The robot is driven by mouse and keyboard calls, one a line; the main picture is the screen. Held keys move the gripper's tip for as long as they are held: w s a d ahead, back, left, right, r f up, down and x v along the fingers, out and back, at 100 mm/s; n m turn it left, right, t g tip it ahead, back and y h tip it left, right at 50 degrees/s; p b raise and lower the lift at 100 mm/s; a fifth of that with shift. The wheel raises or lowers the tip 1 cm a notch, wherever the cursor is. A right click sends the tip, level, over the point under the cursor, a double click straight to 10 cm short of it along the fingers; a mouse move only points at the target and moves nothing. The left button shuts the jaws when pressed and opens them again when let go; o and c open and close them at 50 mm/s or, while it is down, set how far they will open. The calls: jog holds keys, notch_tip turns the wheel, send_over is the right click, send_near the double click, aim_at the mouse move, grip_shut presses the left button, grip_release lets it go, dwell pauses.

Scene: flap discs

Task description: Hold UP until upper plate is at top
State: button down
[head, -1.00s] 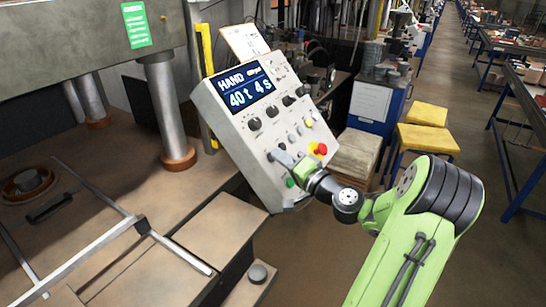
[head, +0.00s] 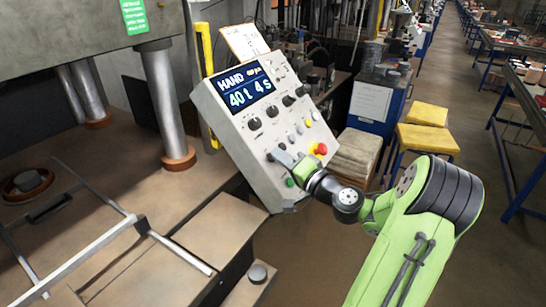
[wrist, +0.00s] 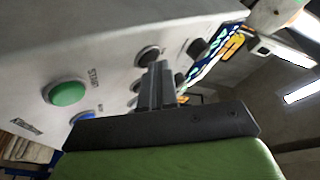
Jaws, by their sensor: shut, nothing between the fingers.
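The upper plate (head: 75,55) of the press is the large grey block at the upper left in the head view, with a green label on its front. It stands well above the lower bed, and its top is out of frame. The control box (head: 262,125) is tilted, and its screen (head: 244,86) reads HAND, 40 t 4 s. My gripper (head: 277,157) is shut and empty, its tips at the lower left of the panel. In the wrist view the shut fingers (wrist: 157,85) point at the panel. They hide what lies under the tips, so I cannot tell which button they touch.
A green button (wrist: 65,93) and a blue button (wrist: 82,116) sit beside my fingers. A red button (head: 320,149) is at the panel's right. A steel column (head: 165,105) and a metal frame (head: 95,255) stand at left. Yellow-topped stools (head: 428,140) are behind my arm.

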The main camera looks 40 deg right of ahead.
dwell(0.6)
jog(key=shift+s+d+r, duration=0.2)
jog(key=shift+s+r, duration=0.35)
jog(key=shift+p, duration=0.3)
jog(key=s+r+p, duration=0.1)
jog(key=s, duration=0.1)
jog(key=s+d+r+p, duration=0.1)
jog(key=r, duration=0.1)
jog(key=shift+s+d+r, duration=0.1)
jog(key=shift+s+d, duration=0.05)
jog(key=shift+s, duration=0.2)
